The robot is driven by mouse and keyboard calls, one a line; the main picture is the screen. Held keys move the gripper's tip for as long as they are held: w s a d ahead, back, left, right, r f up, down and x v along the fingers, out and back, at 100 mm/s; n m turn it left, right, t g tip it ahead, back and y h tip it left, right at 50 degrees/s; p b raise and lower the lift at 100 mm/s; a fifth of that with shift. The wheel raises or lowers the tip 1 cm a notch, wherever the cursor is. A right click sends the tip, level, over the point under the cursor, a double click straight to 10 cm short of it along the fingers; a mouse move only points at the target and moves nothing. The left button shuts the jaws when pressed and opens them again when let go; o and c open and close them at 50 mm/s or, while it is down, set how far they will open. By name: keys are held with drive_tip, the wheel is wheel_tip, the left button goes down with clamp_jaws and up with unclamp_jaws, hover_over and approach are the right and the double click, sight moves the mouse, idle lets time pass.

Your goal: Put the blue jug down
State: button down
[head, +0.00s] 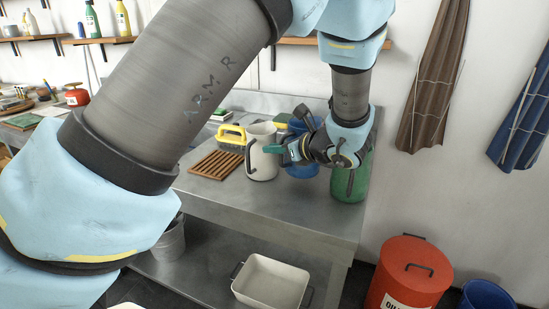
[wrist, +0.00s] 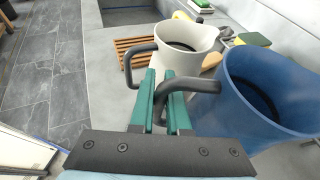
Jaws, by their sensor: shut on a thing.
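The blue jug (head: 303,171) is at the steel bench, partly hidden behind my gripper (head: 284,151) in the head view. In the wrist view the blue jug (wrist: 265,95) fills the right side, upright or nearly so, with its open mouth showing. The green fingers of my gripper (wrist: 160,78) are shut on its dark handle (wrist: 202,84). I cannot tell whether its base touches the bench, as its underside is hidden in the wrist view.
A green container (head: 350,183) is close on the right. The bench front (head: 290,213) is clear.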

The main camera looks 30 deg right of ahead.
drive_tip(key=shift+f, duration=1.8)
drive_tip(key=c, duration=0.9)
unclamp_jaws()
drive_tip(key=shift+s, duration=0.15)
drive_tip(key=b+v, duration=0.2)
drive_tip(key=v, duration=1)
drive_tip(key=shift+b, duration=0.35)
